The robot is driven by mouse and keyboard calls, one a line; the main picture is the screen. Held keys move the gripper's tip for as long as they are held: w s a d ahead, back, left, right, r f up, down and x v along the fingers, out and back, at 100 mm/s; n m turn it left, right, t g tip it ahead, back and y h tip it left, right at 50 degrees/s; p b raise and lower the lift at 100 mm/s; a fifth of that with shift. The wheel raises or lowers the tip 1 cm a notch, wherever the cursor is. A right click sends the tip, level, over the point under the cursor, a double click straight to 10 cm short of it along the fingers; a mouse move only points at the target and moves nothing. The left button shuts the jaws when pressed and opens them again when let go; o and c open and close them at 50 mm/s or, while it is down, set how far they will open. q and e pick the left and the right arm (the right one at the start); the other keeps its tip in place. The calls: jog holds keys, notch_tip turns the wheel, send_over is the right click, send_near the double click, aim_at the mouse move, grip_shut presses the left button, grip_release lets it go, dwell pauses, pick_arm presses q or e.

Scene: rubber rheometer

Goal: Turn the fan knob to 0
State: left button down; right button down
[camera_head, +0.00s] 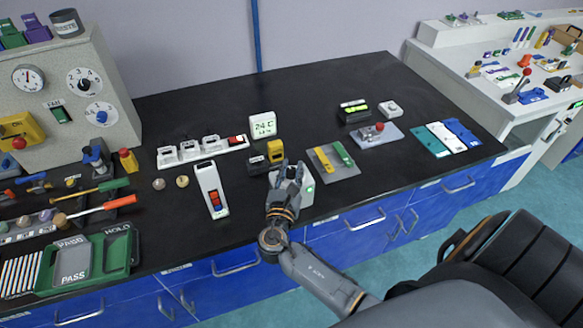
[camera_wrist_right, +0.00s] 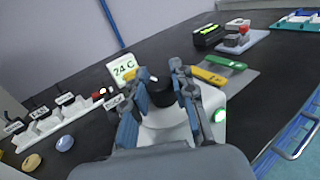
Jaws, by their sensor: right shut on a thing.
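My right gripper (camera_head: 288,172) is over a white device (camera_head: 306,198) at the front edge of the black bench. In the right wrist view, its two fingers (camera_wrist_right: 160,76) stand on either side of a black round knob (camera_wrist_right: 161,92) on top of the white device (camera_wrist_right: 160,131) and are shut on it. A green light (camera_wrist_right: 220,115) glows on the device's side. The knob's pointer and scale are hidden, so its setting cannot be read. My left gripper is not in view.
A thermometer display (camera_head: 263,125) stands behind. The bench's rear middle is clear.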

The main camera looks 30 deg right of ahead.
jog(key=shift+d+r+n+t+y+p, duration=0.15)
jog(key=shift+n+t+y+p, duration=0.3)
jog(key=shift+n+t+y, duration=0.75)
jog(key=shift+n+y, duration=0.1)
jog(key=shift+y, duration=0.4)
jog(key=shift+f+n+t+y, duration=0.2)
jog(key=shift+n+t+y, duration=0.4)
jog(key=shift+n+y, duration=0.45)
jog(key=shift+n+t+y+b, duration=0.35)
jog(key=shift+y+b, duration=0.1)
jog(key=shift+y, duration=0.5)
jog(key=n+y+b, duration=0.2)
jog(key=y+b, duration=0.1)
jog(key=n+y+b, duration=0.2)
jog(key=y+b, duration=0.1)
jog(key=shift+f+t+b, duration=0.2)
jog(key=shift+t+b, duration=0.1)
jog(key=shift+t, duration=0.05)
jog(key=shift+n+y+b, duration=0.5)
jog(key=shift+y+b, duration=0.15)
jog(key=shift+y, duration=0.05)
jog(key=shift+r+y+b, duration=0.25)
jog(key=shift+y+b, duration=0.1)
jog(key=shift+y, duration=0.15)
